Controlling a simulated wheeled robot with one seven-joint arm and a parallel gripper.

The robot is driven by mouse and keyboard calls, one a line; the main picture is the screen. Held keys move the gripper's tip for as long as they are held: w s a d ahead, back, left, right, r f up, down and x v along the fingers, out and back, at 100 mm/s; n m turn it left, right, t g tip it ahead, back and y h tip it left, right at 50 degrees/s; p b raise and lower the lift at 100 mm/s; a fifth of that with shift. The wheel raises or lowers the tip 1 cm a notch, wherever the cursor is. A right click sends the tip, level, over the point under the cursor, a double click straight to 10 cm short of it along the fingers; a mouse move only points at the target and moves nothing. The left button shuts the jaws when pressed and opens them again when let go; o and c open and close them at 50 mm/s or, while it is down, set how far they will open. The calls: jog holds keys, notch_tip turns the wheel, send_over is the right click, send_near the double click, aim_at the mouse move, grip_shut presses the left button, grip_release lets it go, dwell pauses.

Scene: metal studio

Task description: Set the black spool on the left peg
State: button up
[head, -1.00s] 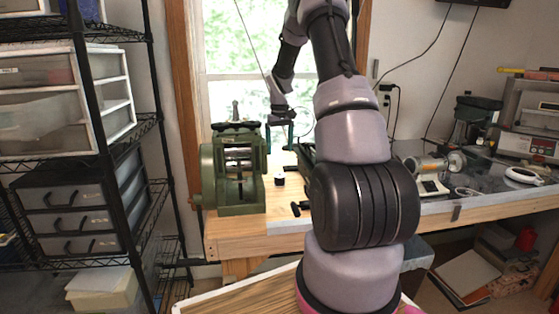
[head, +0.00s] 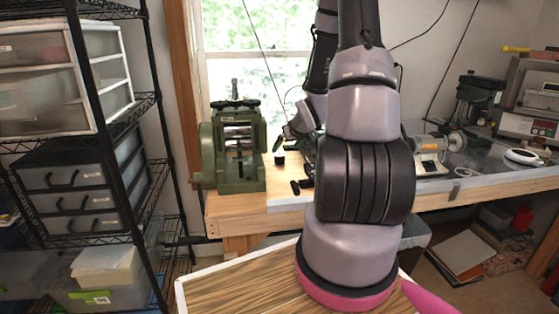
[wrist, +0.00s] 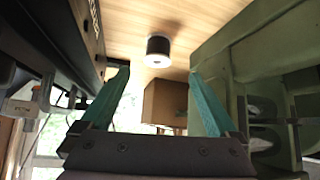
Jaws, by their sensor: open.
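The small black spool (head: 280,159) stands on the wooden workbench, just right of the green machine, in the head view. In the wrist view the spool (wrist: 158,50) has a pale end and appears beyond the fingertips, between their lines. My gripper (wrist: 160,85) is open, with two teal fingers apart and nothing between them. In the head view my gripper (head: 282,139) is small and dark, close to the spool; its fingers are hard to make out. I cannot make out the left peg in either view.
The green machine (head: 238,155) stands close on one side; it fills the right of the wrist view (wrist: 265,75). A dark machine (wrist: 50,35) fills the left there. A brown block (wrist: 165,103) shows behind the spool. Black handles (head: 298,187) lie near the workbench front (head: 240,222).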

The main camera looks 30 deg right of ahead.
aim_at(281, 155)
jog(key=x, duration=0.4)
jog(key=shift+w+a+f, duration=0.15)
jog(key=shift+w, duration=0.05)
jog(key=shift+d+x, duration=0.15)
jog(key=shift+x, duration=1.35)
jog(key=shift+d+x, duration=0.2)
jog(key=shift+x, duration=1.3)
grip_shut()
